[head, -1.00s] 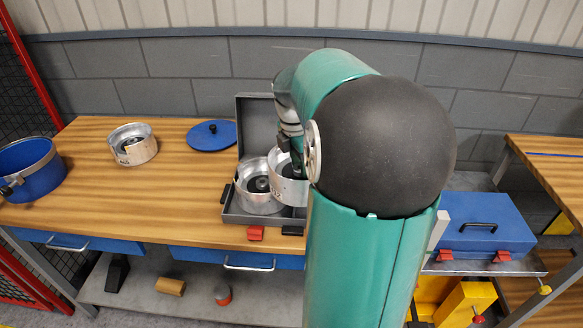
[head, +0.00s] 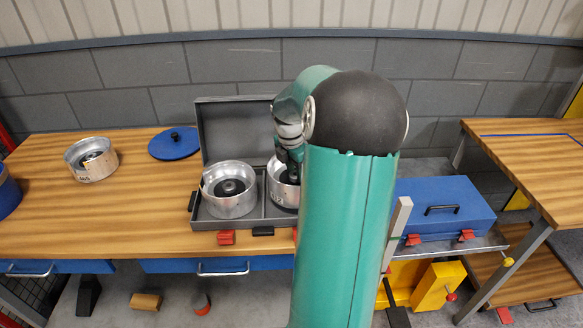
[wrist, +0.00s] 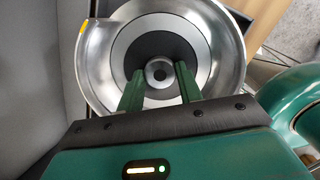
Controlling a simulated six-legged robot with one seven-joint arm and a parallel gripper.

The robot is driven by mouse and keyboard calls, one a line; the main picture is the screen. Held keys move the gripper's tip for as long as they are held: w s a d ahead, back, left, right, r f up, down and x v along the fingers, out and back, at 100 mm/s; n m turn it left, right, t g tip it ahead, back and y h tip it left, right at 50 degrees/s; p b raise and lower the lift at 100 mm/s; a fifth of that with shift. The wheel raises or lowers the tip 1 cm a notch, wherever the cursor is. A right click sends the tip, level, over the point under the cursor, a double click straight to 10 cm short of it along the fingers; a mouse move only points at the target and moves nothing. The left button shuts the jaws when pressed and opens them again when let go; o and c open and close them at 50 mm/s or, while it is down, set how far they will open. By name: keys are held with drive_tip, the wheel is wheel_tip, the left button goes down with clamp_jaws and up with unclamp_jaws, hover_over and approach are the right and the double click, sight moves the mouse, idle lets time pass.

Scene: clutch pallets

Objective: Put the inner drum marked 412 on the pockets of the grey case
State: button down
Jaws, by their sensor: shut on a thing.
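The grey case (head: 198,135) stands open on the wooden bench, its lid up at the back. One silver drum (head: 228,206) sits in its left pocket. My gripper (head: 287,176) is shut on the hub of a second silver drum (head: 280,196), at the right pocket. In the wrist view the fingers (wrist: 160,82) close around the hub in the middle of this drum (wrist: 232,60). My arm hides its right side, and its mark cannot be read in full. I cannot tell whether it rests on the pocket floor.
Another silver drum (head: 91,170) with a mark and a round blue lid (head: 174,144) lie on the bench to the left. A closed blue case (head: 440,204) stands to the right. A blue pot (head: 8,195) is cut by the left edge.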

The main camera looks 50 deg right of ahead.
sight(295, 174)
drive_tip(key=shift+d+f, duration=0.2)
drive_tip(key=shift+f, duration=1.3)
drive_tip(key=shift+f, duration=0.1)
drive_tip(key=c, duration=0.9)
unclamp_jaws()
drive_tip(key=shift+f, duration=0.15)
drive_tip(key=shift+c, duration=0.2)
wheel_tip(295, 174, up, 12)
drive_tip(key=a, duration=0.1)
drive_tip(key=shift+w+a, duration=0.2)
drive_tip(key=shift+a, duration=0.05)
